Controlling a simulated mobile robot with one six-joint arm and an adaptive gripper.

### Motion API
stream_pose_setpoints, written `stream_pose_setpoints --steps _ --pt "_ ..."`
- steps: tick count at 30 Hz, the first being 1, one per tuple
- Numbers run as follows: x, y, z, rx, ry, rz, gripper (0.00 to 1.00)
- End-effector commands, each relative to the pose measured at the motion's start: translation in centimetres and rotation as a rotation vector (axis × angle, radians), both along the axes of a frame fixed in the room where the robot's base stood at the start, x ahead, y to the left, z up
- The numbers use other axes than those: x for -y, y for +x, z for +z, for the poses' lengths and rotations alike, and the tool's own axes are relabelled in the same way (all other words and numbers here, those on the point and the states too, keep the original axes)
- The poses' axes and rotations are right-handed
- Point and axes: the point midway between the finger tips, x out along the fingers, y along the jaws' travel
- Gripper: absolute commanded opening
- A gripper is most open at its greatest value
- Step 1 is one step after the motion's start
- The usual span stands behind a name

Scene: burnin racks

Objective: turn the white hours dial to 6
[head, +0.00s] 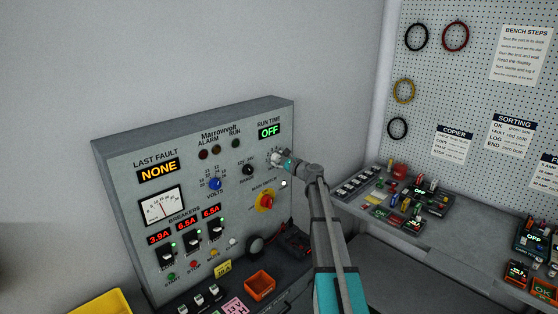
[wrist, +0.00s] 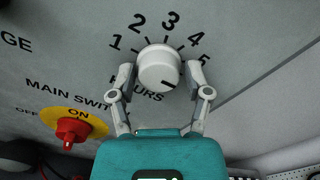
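The white hours dial (wrist: 158,66) is in the upper middle of the wrist view, with the numbers 1 to 5 around its upper side. A dark mark shows on the lower right of its face. No 6 is visible; my right finger covers the panel there. My gripper (wrist: 160,75) has one finger on each side of the dial, with a narrow gap showing on the right; contact on the left is unclear. In the head view my gripper (head: 281,161) is at the panel's upper right, largely hiding the dial. The RUN TIME display (head: 269,131) above reads OFF.
The yellow and red main switch (head: 265,201) is just below the dial; it also shows in the wrist view (wrist: 73,128). A black knob (head: 248,170) and a blue volts knob (head: 215,184) are to the left. An orange bin (head: 260,285) stands below the panel.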

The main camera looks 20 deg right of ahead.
Motion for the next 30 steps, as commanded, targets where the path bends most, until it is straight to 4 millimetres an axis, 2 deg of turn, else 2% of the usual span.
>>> stream_pose_setpoints --steps 1,2,17,23,30 --pt "0.0 0.0 0.0 0.000 0.000 0.000 0.81" --pt "0.0 0.0 0.0 0.000 -0.001 0.001 0.87" --pt "0.0 -0.4 0.0 0.000 -0.002 0.002 0.87" --pt "0.5 -1.7 0.0 0.000 -0.002 0.001 0.87" --pt "1.6 -5.0 0.0 -0.001 -0.002 0.000 0.87"
